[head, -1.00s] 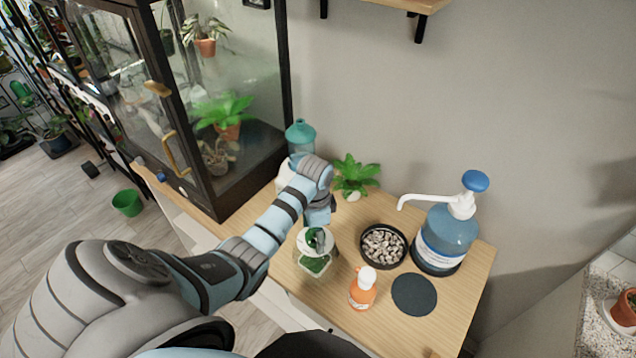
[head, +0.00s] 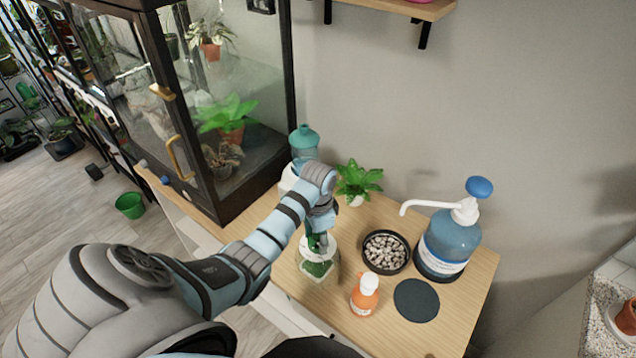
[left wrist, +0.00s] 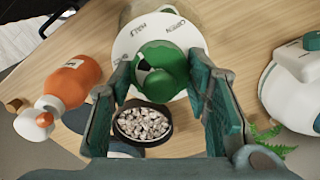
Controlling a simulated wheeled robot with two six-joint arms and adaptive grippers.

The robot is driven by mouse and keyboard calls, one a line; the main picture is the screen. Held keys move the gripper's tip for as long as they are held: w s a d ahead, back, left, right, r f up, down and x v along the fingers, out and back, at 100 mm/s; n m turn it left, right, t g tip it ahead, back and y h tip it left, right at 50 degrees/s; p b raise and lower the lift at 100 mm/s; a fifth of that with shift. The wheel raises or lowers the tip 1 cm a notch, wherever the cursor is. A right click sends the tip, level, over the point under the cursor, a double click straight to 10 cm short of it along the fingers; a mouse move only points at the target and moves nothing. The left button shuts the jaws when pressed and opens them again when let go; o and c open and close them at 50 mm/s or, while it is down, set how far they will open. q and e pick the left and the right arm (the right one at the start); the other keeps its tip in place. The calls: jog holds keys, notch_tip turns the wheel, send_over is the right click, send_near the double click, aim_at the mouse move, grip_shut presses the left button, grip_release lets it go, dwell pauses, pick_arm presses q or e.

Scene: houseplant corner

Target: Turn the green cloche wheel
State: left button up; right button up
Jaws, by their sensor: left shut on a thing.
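The green cloche wheel (left wrist: 163,71) sits on a white round dial plate (left wrist: 182,32) with the words OPEN and HALF on it. In the left wrist view my left gripper (left wrist: 163,84) has one finger on each side of the wheel and is shut on it. In the head view the left gripper (head: 318,232) reaches down onto the wheel from above, and the hand hides much of the wheel. The clear cloche (head: 318,269) below the dial has green inside it. My right gripper is not in view.
An orange bottle (head: 364,296), a black bowl of pebbles (head: 385,251), a dark round mat (head: 416,300) and a blue pump jug (head: 448,240) stand to the right. A glass cabinet (head: 245,90) is at left.

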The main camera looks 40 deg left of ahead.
pick_arm(q)
jog(key=n, duration=0.4)
jog(key=shift+n, duration=2)
jog(key=o, duration=1.2)
jog(key=shift+c, duration=0.2)
